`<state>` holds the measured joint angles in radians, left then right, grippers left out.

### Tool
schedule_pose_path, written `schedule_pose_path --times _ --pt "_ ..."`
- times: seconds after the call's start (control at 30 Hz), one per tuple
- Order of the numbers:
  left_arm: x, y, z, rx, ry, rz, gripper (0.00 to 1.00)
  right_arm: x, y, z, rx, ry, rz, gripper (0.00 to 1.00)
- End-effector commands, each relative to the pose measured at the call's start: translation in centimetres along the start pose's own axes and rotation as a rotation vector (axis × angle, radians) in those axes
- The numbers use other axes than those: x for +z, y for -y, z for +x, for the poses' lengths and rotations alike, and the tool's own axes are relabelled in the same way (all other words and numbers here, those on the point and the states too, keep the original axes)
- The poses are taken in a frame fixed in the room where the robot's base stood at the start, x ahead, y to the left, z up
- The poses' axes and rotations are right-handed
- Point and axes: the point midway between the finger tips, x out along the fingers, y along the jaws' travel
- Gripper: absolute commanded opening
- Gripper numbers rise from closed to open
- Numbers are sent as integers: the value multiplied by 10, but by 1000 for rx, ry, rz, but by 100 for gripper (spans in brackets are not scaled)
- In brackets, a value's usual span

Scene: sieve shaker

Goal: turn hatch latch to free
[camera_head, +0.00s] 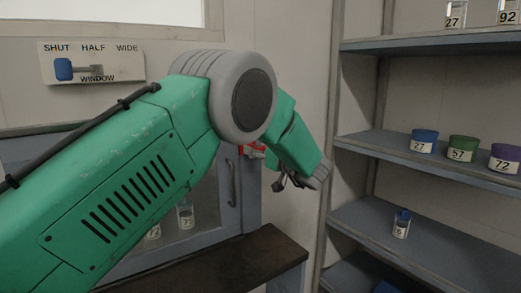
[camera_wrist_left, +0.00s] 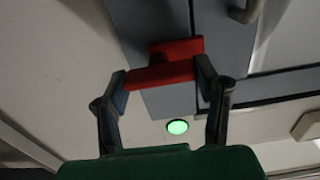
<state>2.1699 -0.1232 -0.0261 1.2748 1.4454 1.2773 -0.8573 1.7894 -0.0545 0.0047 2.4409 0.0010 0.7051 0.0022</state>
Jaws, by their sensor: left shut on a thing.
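The red hatch latch (camera_wrist_left: 160,74) shows large in the left wrist view. Its bar lies between the two fingers of my left gripper (camera_wrist_left: 163,80), which are closed on it from both sides. In the head view only a small red part of the latch (camera_head: 251,149) shows beside my green left arm, which hides the rest. The latch sits by the right edge of the blue-grey hatch (camera_head: 249,190). A green lit round lamp (camera_wrist_left: 177,127) shows close to the latch in the wrist view. My right gripper is not in either view.
A window lever (camera_head: 64,69) on a plate marked SHUT, HALF, WIDE points to SHUT. A dark ledge (camera_head: 245,257) lies below the hatch. Shelves with labelled jars (camera_head: 424,141) stand at right. Vials (camera_head: 185,214) show behind the hatch glass.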

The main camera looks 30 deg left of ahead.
Motion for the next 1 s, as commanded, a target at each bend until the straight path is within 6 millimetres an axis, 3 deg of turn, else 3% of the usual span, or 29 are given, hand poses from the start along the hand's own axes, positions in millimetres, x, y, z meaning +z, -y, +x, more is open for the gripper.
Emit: schedule_pose_path --times 0.47,1.0 --pt "1 1 5 0 -1 -156 27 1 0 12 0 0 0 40" --pt "3 2 4 2 -1 -654 27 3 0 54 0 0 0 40"
